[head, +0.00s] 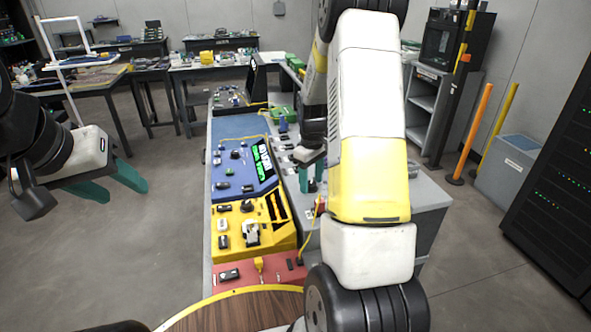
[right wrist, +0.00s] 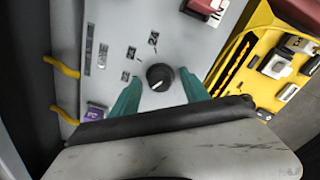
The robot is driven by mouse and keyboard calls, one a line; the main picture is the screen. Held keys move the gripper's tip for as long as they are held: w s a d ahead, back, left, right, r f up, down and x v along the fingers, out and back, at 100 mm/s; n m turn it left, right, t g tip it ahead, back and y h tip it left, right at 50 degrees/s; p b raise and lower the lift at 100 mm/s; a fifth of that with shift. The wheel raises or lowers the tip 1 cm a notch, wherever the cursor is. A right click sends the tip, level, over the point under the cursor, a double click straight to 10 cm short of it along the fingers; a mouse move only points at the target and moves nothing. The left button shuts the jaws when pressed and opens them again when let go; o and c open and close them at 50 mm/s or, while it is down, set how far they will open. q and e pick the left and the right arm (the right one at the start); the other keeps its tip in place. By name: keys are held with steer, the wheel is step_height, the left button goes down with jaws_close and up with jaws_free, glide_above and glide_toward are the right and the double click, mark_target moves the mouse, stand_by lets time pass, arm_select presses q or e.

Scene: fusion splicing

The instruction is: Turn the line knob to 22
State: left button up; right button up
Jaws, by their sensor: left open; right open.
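A round black knob (right wrist: 160,76) with a light pointer mark stands on a grey panel (right wrist: 135,30) in the right wrist view. My right gripper (right wrist: 160,92) is open, with one green finger on each side of the knob. I cannot tell whether the fingers touch it. In the head view my right gripper (head: 312,178) is over the grey panel, and the knob is hidden there. My left gripper (head: 118,185) is open and empty, out over the floor at the left.
Yellow cable (head: 310,232) runs beside the grey panel. The floor at left is clear.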

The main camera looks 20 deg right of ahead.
jaws_close()
steer(key=shift+m, duration=0.4)
steer(key=m, duration=0.2)
steer(key=shift+m, duration=2.5)
steer(key=shift+w, duration=0.1)
jaws_free()
